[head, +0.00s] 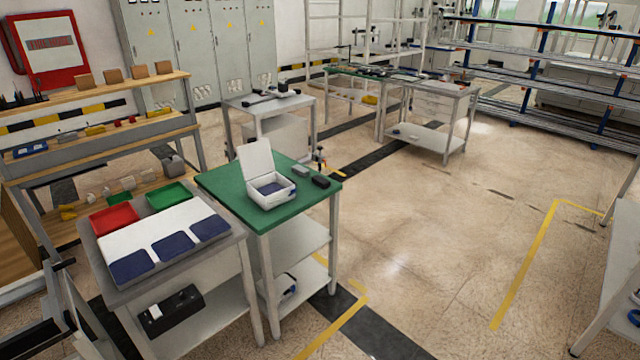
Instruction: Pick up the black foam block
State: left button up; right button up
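A small black block (321,181), which looks like the black foam block, lies on the green-topped table (230,184) near its right corner. A grey block (300,170) of similar size lies just behind it to the left, apart from it. A white box (271,190) with its lid standing open sits on the same table, left of both blocks. Neither of my grippers shows in the head view, and nothing is seen touching the black block.
A grey table (236,236) with a white board, dark blue pads, a red tray (114,219) and a green tray (168,195) adjoins on the left. A grey cart (240,108) stands behind the green top. Open floor (430,240) lies to the right.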

aim_at(318, 180)
jog(key=i+l+u, duration=0.15)
jog(key=u, duration=0.3)
jog(key=i+l+u, duration=0.25)
jog(key=u, duration=0.25)
jog(key=i+l+u, duration=0.1)
jog(key=l, duration=0.25)
jog(key=i+l+u, duration=0.1)
jog(key=i+l, duration=0.2)
jog(key=i+l+u, duration=0.15)
jog(key=l, duration=0.25)
jog(key=i+l, duration=0.15)
jog(key=l, duration=0.2)
jog(key=i+l, duration=0.15)
jog(key=l, duration=0.25)
jog(key=i+l, duration=0.15)
jog(key=l, duration=0.2)
jog(key=i+l, duration=0.15)
jog(key=l, duration=0.25)
jog(key=i+l, duration=0.2)
jog(key=l, duration=0.15)
jog(key=u, duration=0.05)
